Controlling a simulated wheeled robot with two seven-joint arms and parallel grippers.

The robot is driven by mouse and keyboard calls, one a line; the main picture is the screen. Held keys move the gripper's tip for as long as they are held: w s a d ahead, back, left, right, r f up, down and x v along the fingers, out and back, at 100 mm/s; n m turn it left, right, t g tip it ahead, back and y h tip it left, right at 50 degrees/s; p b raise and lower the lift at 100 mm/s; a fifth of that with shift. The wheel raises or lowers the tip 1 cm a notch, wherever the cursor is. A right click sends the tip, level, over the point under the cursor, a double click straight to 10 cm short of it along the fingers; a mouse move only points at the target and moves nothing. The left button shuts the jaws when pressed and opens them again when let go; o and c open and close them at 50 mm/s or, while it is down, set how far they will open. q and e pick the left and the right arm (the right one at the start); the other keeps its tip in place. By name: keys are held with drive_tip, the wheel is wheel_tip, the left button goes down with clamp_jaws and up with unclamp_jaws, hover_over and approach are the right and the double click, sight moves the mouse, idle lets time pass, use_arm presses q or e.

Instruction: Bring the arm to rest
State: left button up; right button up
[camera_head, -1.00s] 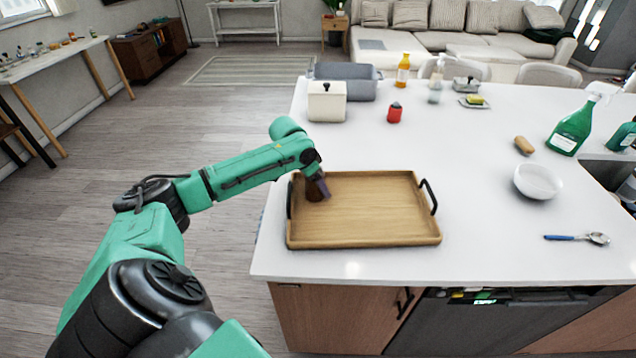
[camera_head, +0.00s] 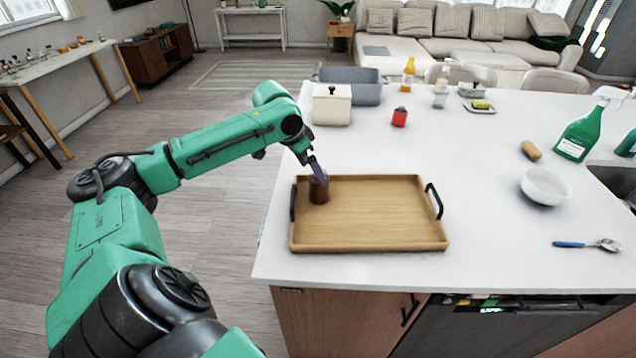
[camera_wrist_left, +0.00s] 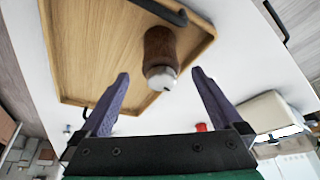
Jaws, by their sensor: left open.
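My left gripper (camera_head: 318,170) is over the left rear part of a wooden tray (camera_head: 385,240) with black handles. In the left wrist view the gripper (camera_wrist_left: 160,85) is open, its two purple fingers apart. A brown shaker with a pale top (camera_wrist_left: 160,55) stands on the tray just beyond the fingertips, and nothing is held. In the head view the brown shaker (camera_head: 318,194) shows below the fingers, its top partly hidden by them. My right gripper is not in view.
The counter's middle is clear.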

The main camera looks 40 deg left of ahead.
use_arm(q)
drive_tip(key=v, duration=0.2)
drive_tip(key=shift+s+r, duration=0.15)
drive_tip(key=shift+r, duration=0.2)
drive_tip(key=shift+r, duration=0.15)
